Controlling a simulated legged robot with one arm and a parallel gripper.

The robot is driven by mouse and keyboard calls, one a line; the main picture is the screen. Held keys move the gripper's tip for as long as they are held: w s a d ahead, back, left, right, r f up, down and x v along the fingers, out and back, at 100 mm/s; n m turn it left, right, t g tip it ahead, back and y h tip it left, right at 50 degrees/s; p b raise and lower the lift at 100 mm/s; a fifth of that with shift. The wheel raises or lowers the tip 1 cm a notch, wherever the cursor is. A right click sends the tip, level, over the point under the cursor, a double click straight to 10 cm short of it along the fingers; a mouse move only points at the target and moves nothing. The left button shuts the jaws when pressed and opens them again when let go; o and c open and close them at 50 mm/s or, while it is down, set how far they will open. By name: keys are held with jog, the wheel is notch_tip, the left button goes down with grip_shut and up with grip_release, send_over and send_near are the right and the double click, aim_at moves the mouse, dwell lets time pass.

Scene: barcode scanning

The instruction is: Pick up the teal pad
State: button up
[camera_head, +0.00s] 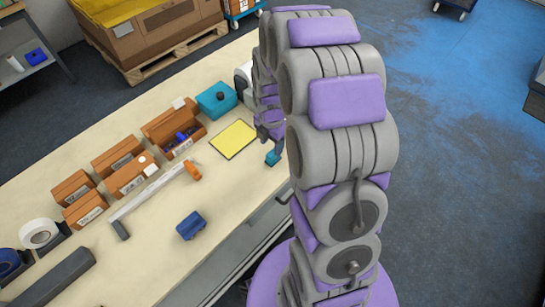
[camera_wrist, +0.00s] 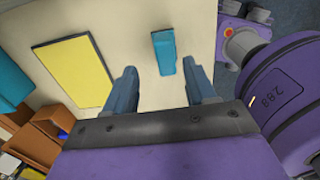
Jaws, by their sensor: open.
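The teal pad (camera_wrist: 164,52) is a small narrow block lying on the cream table near its edge, beside the yellow sheet. In the head view the teal pad (camera_head: 272,157) shows near the table's right edge, just below my gripper (camera_head: 268,132) in the picture. In the wrist view my gripper (camera_wrist: 158,72) is open, with one finger to each side and the pad just past the fingertips, between their lines. Nothing is held. The height of the fingers above the pad is hard to tell.
A yellow sheet (camera_head: 233,139) lies beside the pad. A teal box (camera_head: 214,102) stands behind it. Several orange-brown boxes (camera_head: 118,156), a long grey-and-orange tool (camera_head: 150,195) and a blue block (camera_head: 190,225) are on the table (camera_head: 215,190). The table around the pad is bare.

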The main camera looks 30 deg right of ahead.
aim_at(273, 152)
jog(key=f, duration=0.1)
jog(key=f+b, duration=0.1)
jog(key=f, duration=0.3)
jog(key=shift+s+d+f+b, duration=0.15)
jog(key=shift+s+d+b, duration=0.05)
jog(key=shift+s+b, duration=0.15)
jog(key=shift+c, duration=0.4)
jog(key=c, duration=0.9)
